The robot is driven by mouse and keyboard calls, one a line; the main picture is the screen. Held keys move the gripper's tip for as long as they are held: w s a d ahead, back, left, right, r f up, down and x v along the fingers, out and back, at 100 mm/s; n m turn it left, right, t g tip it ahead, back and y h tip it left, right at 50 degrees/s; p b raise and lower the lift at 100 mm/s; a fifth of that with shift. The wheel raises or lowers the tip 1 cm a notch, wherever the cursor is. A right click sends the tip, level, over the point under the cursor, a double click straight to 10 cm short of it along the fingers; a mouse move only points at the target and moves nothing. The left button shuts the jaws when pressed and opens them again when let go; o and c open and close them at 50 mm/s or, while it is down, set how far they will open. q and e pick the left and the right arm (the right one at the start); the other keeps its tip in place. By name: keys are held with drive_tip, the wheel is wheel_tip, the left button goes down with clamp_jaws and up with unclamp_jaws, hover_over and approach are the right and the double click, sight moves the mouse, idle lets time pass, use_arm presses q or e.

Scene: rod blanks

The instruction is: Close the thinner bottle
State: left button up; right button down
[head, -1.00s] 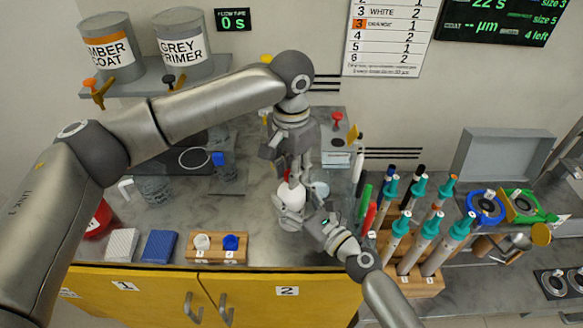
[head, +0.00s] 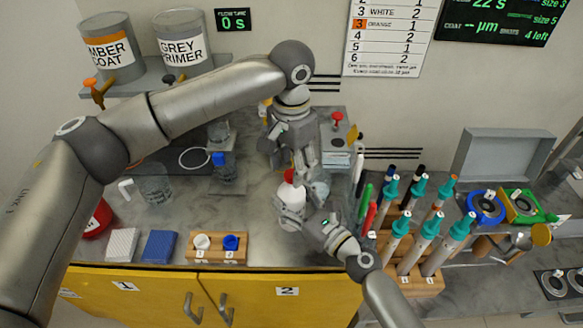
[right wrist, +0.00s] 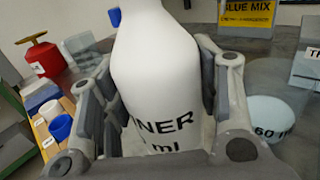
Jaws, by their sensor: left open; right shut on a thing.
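The thinner bottle (head: 291,204) is white and stands upright on the grey counter, its lettering showing in the right wrist view (right wrist: 160,80). A red cap (head: 288,175) shows at the bottle's top in the head view; whether it is fully seated I cannot tell. The bottle's top is out of frame in the right wrist view. My right gripper (head: 308,221) is shut around the bottle's body from the front right. My left gripper (head: 304,168) is open, just behind and right of the red cap, pointing down, with no object visible in it.
A wooden block (head: 217,258) with a white and a blue cap stands at the counter's front edge. A rack of teal-topped rods (head: 425,282) is close to the right.

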use_arm(q)
wheel_tip(320, 180, up, 10)
drive_tip(key=shift+r, duration=0.25)
use_arm(e)
drive_tip(key=shift+c, duration=2.1)
unclamp_jaws()
drive_tip(key=v, duration=1.2)
